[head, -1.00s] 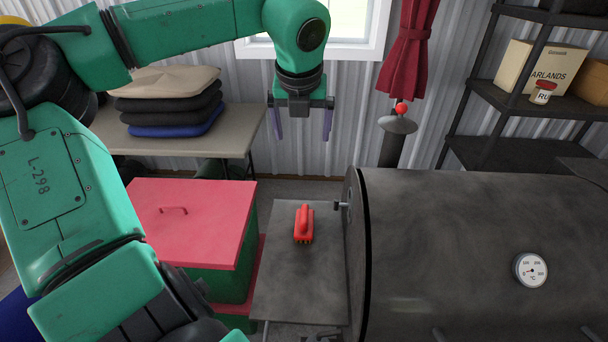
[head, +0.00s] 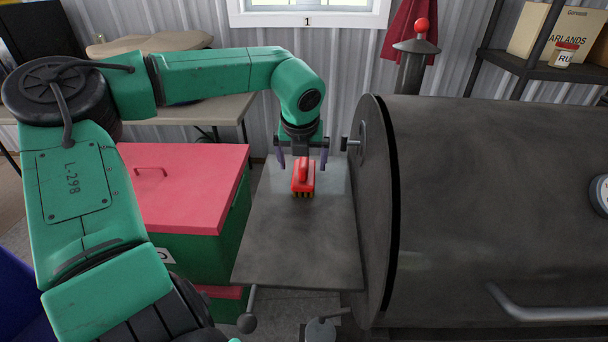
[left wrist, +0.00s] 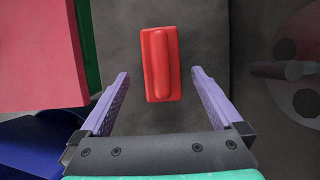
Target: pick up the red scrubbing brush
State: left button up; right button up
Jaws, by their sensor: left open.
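The red scrubbing brush (head: 303,178) lies bristles down on the grey side shelf (head: 296,247) of the smoker, near the shelf's far end. My left gripper (head: 302,162) is open and empty, pointing down just above and behind the brush in the head view. In the left wrist view the brush (left wrist: 161,64) lies beyond the two purple fingertips (left wrist: 160,75), roughly centred between them, with its handle running lengthwise. The fingers look apart from the brush. My right gripper is not in view.
The smoker's big dark barrel (head: 480,200) stands right beside the shelf, with a small knob (head: 350,144) sticking out towards it. A green box with a red lid (head: 185,190) stands left of the shelf. The front of the shelf is bare.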

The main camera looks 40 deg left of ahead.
pick_arm(q)
jog(key=x, duration=0.5)
jog(key=shift+w+f, duration=0.25)
jog(key=shift+s+r, duration=0.1)
jog(key=c, duration=1.5)
jog(key=shift+c, duration=0.2)
jog(key=shift+r, duration=0.1)
